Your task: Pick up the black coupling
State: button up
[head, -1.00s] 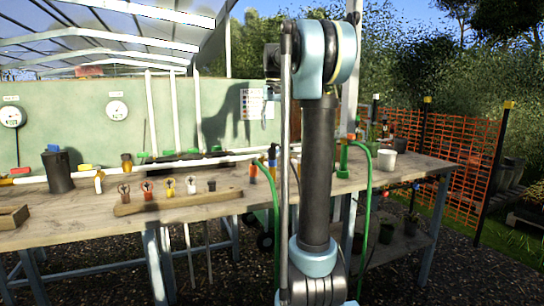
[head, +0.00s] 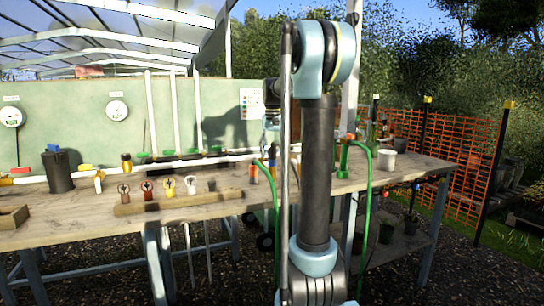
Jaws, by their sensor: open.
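A small dark piece, which looks like the black coupling (head: 212,185), stands at the right end of a row of small fittings on a wooden strip on the bench. My gripper (head: 270,136) hangs above the back of the bench, to the right of the dark piece and higher in the picture. It is open and apart from the piece. My own arm partly hides it, and its fingers show very small.
Several fittings in brown, yellow and white stand along the wooden strip (head: 150,207). A black canister (head: 58,172) stands at the left. A white pipe (head: 212,160) runs along behind. Green hoses (head: 369,205) hang right of my arm, near a white cup (head: 387,160).

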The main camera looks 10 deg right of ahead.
jog(key=shift+f, duration=0.25)
jog(key=c, duration=1.2)
notch_tip(320, 180, up, 10)
jog(key=shift+r, duration=0.1)
jog(key=shift+r, duration=2.45)
